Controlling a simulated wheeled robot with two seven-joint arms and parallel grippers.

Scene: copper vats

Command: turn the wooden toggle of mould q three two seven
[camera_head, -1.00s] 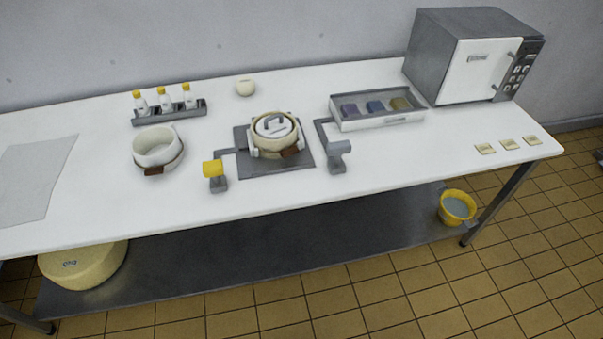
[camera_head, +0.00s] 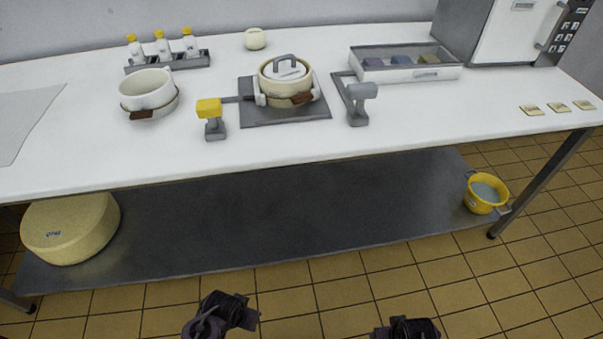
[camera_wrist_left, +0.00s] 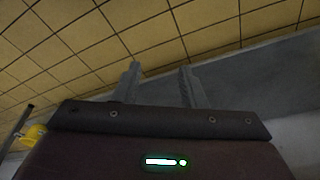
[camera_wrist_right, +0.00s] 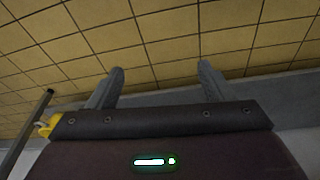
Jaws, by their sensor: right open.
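A cream lidded round mould (camera_head: 286,80) sits on a dark grey plate at the middle of the table, with a brown wooden toggle (camera_head: 301,98) at its front. A cream open-topped mould (camera_head: 148,92) stands to its left, with a wooden toggle (camera_head: 142,115) at its front. I cannot read a number on either. My arms show low in the head view, in front of the table and well short of both moulds. In the wrist views my left gripper (camera_wrist_left: 160,68) is open and empty, and my right gripper (camera_wrist_right: 160,66) is open wider and empty.
A yellow-topped post (camera_head: 211,118) and a grey post (camera_head: 359,103) flank the plate (camera_head: 257,115). Bottles in a rack (camera_head: 190,61), a pale ball (camera_head: 255,39), a tray of coloured blocks (camera_head: 405,74) and a microwave-like box (camera_head: 510,33) stand behind.

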